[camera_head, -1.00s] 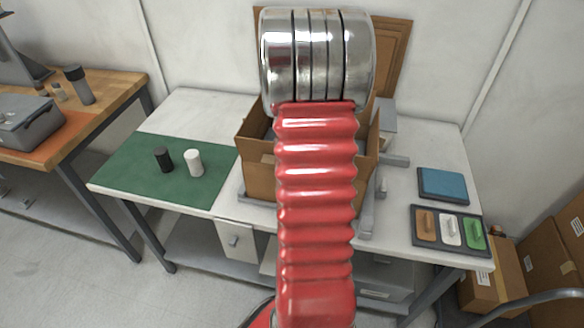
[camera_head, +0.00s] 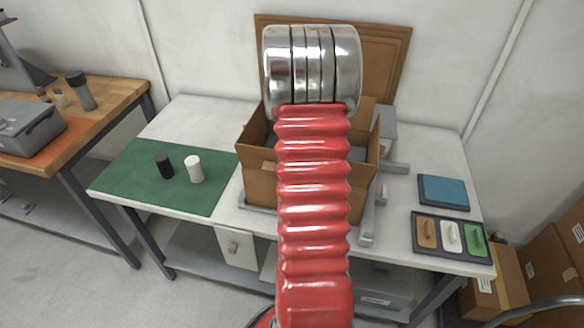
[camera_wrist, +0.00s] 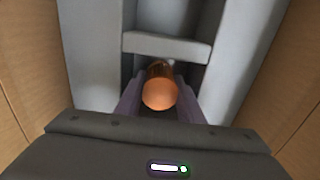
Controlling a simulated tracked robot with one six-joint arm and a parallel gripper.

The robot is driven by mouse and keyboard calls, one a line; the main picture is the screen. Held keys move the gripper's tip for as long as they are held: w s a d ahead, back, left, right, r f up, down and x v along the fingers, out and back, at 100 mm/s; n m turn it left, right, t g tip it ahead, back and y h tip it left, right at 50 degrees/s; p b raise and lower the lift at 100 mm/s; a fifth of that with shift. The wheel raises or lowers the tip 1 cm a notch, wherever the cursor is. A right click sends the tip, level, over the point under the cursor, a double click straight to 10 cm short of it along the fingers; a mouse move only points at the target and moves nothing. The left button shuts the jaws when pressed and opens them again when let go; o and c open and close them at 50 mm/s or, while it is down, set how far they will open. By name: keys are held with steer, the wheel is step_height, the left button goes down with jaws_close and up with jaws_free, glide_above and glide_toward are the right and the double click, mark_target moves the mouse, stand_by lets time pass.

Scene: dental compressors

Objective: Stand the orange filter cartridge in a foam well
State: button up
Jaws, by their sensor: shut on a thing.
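The orange filter cartridge (camera_wrist: 159,94) shows end-on in the wrist view, between the two fingers of my gripper (camera_wrist: 160,100). My gripper is shut on it. Pale grey foam (camera_wrist: 165,46) with dark recesses lies beyond the cartridge. Whether the cartridge's far end is inside a well or above it, I cannot tell. In the head view my red arm hides the gripper and the cartridge. The open cardboard box (camera_head: 256,180) stands on the white table around where my arm reaches, and its brown walls flank the foam in the wrist view.
A black cylinder (camera_head: 164,165) and a white cylinder (camera_head: 195,168) stand on the green mat (camera_head: 130,178) at left. At right are a blue pad (camera_head: 443,188) and a dark tray (camera_head: 452,254) with orange, white and green pieces. The box walls leave little side room.

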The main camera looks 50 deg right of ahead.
steer(key=shift+f, duration=0.25)
steer(key=shift+f, duration=0.1)
steer(key=o, duration=0.9)
step_height(320, 180, up, 12)
steer(key=shift+r, duration=0.15)
stand_by(0.7)
